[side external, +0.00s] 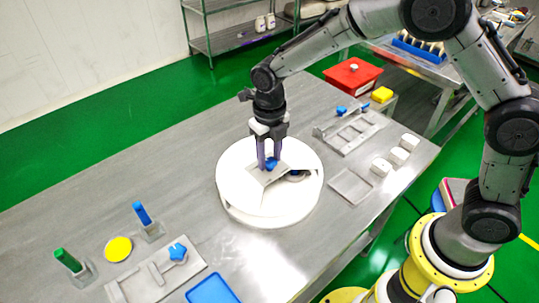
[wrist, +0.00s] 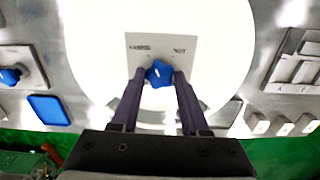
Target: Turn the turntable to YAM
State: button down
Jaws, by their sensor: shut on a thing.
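The turntable is a round white disc (side external: 243,186) on the steel table, also filling the middle of the wrist view (wrist: 95,35). On it is a grey plate (wrist: 187,56) with two dark labels; the right one seems to read NOT, the left one is too blurred to read. A blue star-shaped knob (wrist: 159,74) sits at the plate's front edge. My gripper (side external: 269,164) points down over the disc, its fingers shut on the blue knob from both sides. In the side view the knob is partly hidden by the fingers.
Left of the disc are a grey fixture with a blue knob (side external: 178,252), a blue tray (side external: 212,290), a yellow disc (side external: 118,249) and blue and green upright pieces. Right are a slotted grey tray (side external: 352,130), a flat plate (side external: 351,186) and several white blocks (side external: 397,156).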

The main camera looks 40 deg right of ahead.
jog(key=shift+r+n, duration=0.15)
jog(key=shift+n, duration=0.65)
jog(key=shift+c, duration=2)
grip_release()
notch_tip(320, 180, up, 14)
